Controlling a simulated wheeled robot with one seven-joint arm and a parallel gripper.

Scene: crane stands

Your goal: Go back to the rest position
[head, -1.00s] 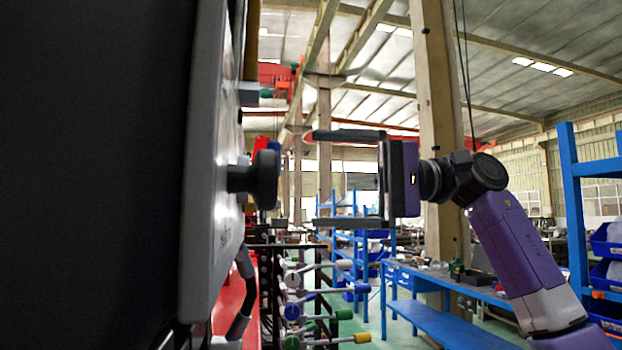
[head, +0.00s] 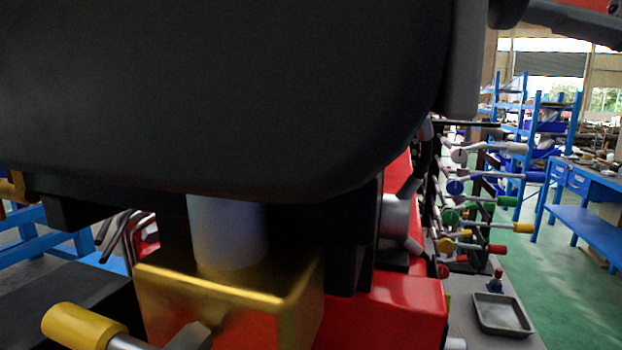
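The task names no object besides my own rest pose. In the head view a dark grey bar (head: 577,22) crosses the top right corner, beside a dark round knob (head: 508,12). The bar may be a finger of my gripper, but too little shows to be sure. The rest of my gripper and the arm lie outside the picture, so its opening and anything in it are hidden.
A large dark panel (head: 230,90) fills the upper left, very close. Below it stand a yellow block (head: 185,300), a red housing (head: 405,305) and a yellow-ended handle (head: 80,325). Colour-tipped levers (head: 480,205) and a grey tray (head: 502,314) are at right. Green floor (head: 565,290) is open beyond.

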